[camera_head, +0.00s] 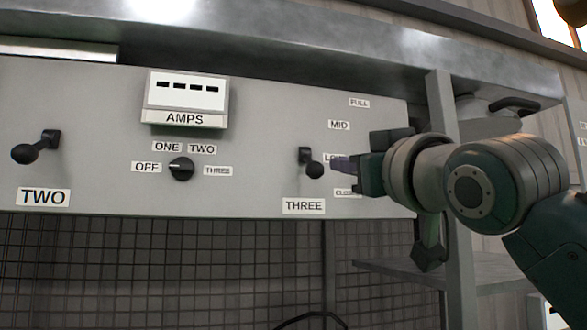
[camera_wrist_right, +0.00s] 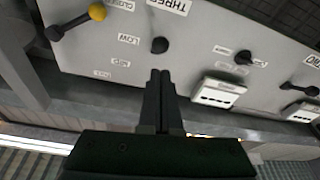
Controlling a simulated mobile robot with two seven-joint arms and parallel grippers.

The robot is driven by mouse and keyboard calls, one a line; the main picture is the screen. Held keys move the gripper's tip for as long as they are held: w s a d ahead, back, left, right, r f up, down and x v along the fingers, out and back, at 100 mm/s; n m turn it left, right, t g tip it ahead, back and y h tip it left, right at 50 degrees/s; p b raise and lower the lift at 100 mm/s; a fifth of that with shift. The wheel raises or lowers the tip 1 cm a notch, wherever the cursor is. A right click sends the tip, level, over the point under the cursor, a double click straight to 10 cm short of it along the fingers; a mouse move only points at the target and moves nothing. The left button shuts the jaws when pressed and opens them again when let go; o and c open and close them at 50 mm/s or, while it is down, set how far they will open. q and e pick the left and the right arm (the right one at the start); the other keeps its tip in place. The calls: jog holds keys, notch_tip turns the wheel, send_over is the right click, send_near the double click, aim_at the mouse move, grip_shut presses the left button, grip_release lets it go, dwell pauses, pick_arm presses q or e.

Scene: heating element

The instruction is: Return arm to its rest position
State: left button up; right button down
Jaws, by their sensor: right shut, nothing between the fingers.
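My right gripper (camera_head: 342,165) comes in from the right in the head view, in front of the grey control panel (camera_head: 250,120). Its fingers are together and empty, also in the right wrist view (camera_wrist_right: 160,80). The fingertips are close to the black lever (camera_head: 314,169) above the THREE label; I cannot tell if they touch it. In the right wrist view the lever knob (camera_wrist_right: 160,45) shows just beyond the fingertips. My left gripper is not in view.
The panel also carries a lever marked TWO (camera_head: 28,153), an AMPS display (camera_head: 186,97) and a rotary knob (camera_head: 181,169). A yellow-tipped lever (camera_wrist_right: 97,12) shows in the right wrist view. Wire mesh (camera_head: 150,270) lies below the panel, and a grey post (camera_head: 447,105) stands at its right.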

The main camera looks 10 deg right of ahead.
jog(key=shift+w, duration=0.1)
jog(key=s+f+m+g+h, duration=0.1)
jog(key=s+f+g, duration=0.35)
jog(key=f, duration=0.85)
jog(key=s+f+g, duration=0.4)
jog(key=s+f, duration=0.1)
jog(key=f, duration=0.8)
jog(key=s+d+f+g, duration=0.1)
jog(key=s+f+g, duration=0.2)
jog(key=s+f, duration=0.35)
jog(key=s+f+g+h, duration=0.1)
jog(key=s+f+g, duration=0.2)
jog(key=s, duration=0.7)
jog(key=s+d+f+g, duration=0.1)
jog(key=s+f+g, duration=0.2)
jog(key=s+f, duration=0.35)
notch_tip(320, 180, up, 26)
jog(key=p, duration=2.4)
jog(key=shift+s+f+m, duration=0.2)
jog(key=shift+f+m, duration=0.05)
jog(key=shift+m, duration=0.05)
